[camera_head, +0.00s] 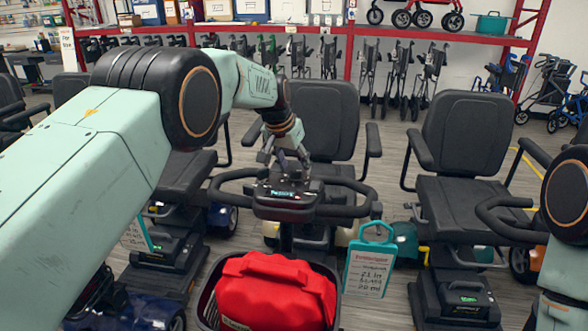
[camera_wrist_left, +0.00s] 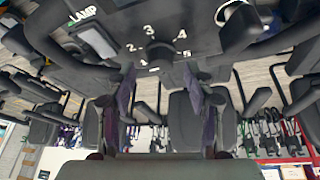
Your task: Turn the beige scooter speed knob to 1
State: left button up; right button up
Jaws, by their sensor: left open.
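The scooter in front of me has a dark control console (camera_head: 286,207) with a lit display, and a little beige bodywork (camera_head: 344,237) shows behind it. In the left wrist view a black speed knob (camera_wrist_left: 160,54) sits amid white numbers 1 to 5. I cannot tell which number it points to. My left gripper (camera_head: 285,163) is over the console, fingers pointing down. In the left wrist view its open fingers (camera_wrist_left: 160,84) stand apart on either side of the knob's line, with nothing between them. I cannot tell if they touch the knob. My right gripper is out of view.
A red bag (camera_head: 276,292) fills the front basket (camera_head: 210,283). A teal-framed tag (camera_head: 369,262) hangs at the right. Black handlebars (camera_head: 345,208) flank the console. Other scooters stand close on both sides, with a seat (camera_head: 461,135) at the right.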

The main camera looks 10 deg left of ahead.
pick_arm(q)
jog(key=shift+w+d+f, duration=0.2)
jog(key=shift+f, duration=0.4)
jog(key=shift+a+f, duration=0.1)
jog(key=shift+a, duration=0.05)
jog(key=shift+w+f, duration=0.1)
jog(key=shift+f, duration=0.05)
jog(key=shift+c, duration=0.3)
